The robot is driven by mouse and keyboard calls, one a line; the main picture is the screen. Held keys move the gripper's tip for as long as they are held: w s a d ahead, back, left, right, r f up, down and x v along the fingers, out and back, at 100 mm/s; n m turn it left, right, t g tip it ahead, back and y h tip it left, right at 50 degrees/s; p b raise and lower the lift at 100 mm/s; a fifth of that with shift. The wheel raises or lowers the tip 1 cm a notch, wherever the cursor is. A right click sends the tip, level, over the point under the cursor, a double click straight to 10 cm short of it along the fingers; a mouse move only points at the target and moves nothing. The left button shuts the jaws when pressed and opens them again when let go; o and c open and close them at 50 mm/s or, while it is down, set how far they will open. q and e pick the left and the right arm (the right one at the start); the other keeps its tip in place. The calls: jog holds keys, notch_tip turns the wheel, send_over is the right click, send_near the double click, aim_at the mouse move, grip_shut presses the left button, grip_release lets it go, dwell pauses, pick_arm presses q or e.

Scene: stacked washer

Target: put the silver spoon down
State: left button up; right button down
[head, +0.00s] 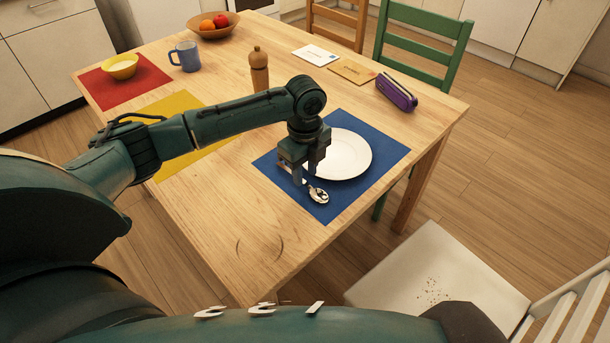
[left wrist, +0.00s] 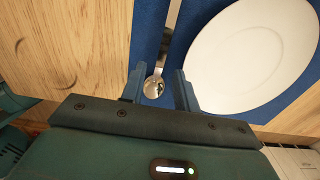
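The silver spoon (head: 319,196) appears to lie on the blue placemat (head: 330,212), just left of the white plate (head: 350,154). My left gripper (head: 305,179) points down over it and hides part of its handle in the head view. In the left wrist view, the spoon (left wrist: 154,86) shows between the two fingertips (left wrist: 159,72). The fingers are apart, with blue mat visible on both sides of the spoon, so the gripper is open. The plate (left wrist: 250,55) is just right of the fingers. My right gripper is in neither view.
A purple case (head: 397,92), two cards, a pepper mill (head: 259,70), a blue mug (head: 186,57), a yellow bowl (head: 121,67) and a fruit bowl (head: 213,26) stand farther back. A white chair (head: 437,277) is at the lower right. The near table corner is clear.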

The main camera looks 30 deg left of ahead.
aim_at(305, 182)
pick_arm(q)
notch_tip(305, 182, up, 10)
jog(key=shift+f+p, duration=0.2)
jog(key=shift+p, duration=0.15)
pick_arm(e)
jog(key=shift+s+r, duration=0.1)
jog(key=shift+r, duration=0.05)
